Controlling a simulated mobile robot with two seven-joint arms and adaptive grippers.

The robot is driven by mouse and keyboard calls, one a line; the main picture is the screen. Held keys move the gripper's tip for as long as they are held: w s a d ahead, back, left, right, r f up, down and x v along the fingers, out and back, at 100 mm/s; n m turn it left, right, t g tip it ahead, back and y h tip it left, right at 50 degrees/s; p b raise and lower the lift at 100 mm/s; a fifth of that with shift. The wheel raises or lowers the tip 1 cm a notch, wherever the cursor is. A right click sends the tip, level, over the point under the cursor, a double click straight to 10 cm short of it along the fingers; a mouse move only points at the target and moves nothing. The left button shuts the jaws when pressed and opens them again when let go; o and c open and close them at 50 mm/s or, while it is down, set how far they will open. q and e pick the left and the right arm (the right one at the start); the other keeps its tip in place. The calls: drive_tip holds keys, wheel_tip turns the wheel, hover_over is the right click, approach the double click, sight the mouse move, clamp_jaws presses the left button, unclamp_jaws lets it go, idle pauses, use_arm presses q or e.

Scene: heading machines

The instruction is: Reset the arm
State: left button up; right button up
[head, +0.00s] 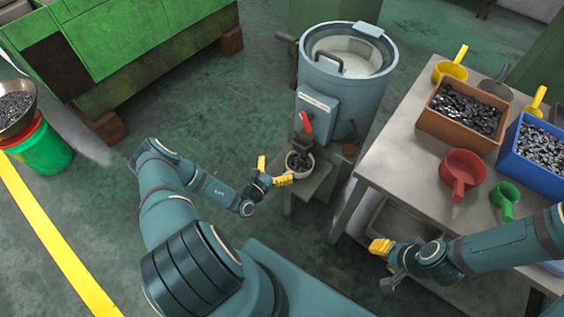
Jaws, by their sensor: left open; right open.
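My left gripper (272,173), with yellow fingertips, is open just left of a small pale bowl (312,168) with dark metal parts in it. The bowl stands on a small grey stand under the chute of the blue-grey drum machine (348,85). I cannot tell whether a fingertip touches the bowl's rim. My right gripper (382,262), also with yellow tips, is open and appears empty in front of the grey table's left front side. Both arms are bent, reaching in from the lower part of the head view.
The grey table (400,172) at right holds a brown bin (422,122), a blue bin (545,178), a red scoop (463,170), a green scoop (505,199) and a yellow scoop (452,67). A green machine (120,50) stands back left, a green bucket (45,150) far left. Floor between is clear.

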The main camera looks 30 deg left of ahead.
use_arm(q)
drive_tip(key=shift+d, duration=0.1)
idle(0.4)
drive_tip(key=s+d+r+m+g+h, duration=0.25)
drive_tip(key=d+m+g+h, duration=0.2)
drive_tip(key=d, duration=0.25)
drive_tip(key=s+d+r+m+g+h, duration=0.1)
drive_tip(key=s+d+m+g+h, duration=0.25)
drive_tip(key=d+m, duration=0.35)
drive_tip(key=s+d+r+m+g+h, duration=0.2)
drive_tip(key=d+m+g+h, duration=0.25)
drive_tip(key=d, duration=0.35)
drive_tip(key=s+d+m+g+y, duration=0.1)
drive_tip(key=s+m+g+y, duration=0.4)
drive_tip(key=s+m+g, duration=0.35)
wheel_tip(320, 180, up, 7)
drive_tip(key=w+m+t+y, duration=0.2)
drive_tip(key=m+t+y, duration=0.2)
drive_tip(key=m, duration=0.5)
drive_tip(key=shift+w+a+r+t+y, duration=0.2)
drive_tip(key=shift+a+t+y, duration=0.1)
drive_tip(key=shift+y, duration=0.15)
drive_tip(key=shift+f, duration=0.1)
